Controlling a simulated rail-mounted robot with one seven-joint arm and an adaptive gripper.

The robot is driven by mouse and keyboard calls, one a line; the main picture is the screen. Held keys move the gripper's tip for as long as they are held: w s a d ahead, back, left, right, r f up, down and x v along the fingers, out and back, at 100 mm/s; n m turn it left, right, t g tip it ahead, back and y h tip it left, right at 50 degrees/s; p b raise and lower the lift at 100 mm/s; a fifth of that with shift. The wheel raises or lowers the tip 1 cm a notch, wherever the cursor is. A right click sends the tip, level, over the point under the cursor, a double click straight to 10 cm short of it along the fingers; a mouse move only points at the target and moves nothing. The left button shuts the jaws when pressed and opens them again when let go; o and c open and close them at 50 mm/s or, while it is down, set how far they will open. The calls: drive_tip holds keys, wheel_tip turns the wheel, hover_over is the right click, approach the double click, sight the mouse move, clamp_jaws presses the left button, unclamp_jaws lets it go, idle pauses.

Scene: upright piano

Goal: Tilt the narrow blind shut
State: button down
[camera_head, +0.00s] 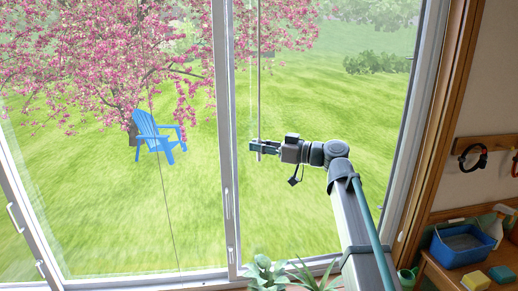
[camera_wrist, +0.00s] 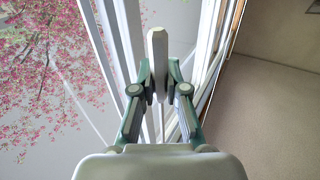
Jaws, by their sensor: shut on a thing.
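A thin grey wand (camera_head: 259,70) hangs down in front of the right window pane, and its top runs out of the head view. My gripper (camera_head: 258,147) is shut on the wand near its lower end. In the wrist view, the wand (camera_wrist: 158,50) shows as a pale stick with a blunt tip, standing between the two fingers of my gripper (camera_wrist: 159,85). No slats of the narrow blind show in either view, so I cannot tell their tilt.
A white window post (camera_head: 224,130) stands left of the wand. Green plants (camera_head: 268,272) sit below on the sill. At the right are a wooden window trim (camera_head: 440,130), a blue bin (camera_head: 462,248) on a bench, and wall hooks. A thin dark cord (camera_head: 165,190) hangs at the left pane.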

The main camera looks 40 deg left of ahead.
drive_tip(key=c, duration=1.2)
unclamp_jaws()
drive_tip(key=v, duration=1.2)
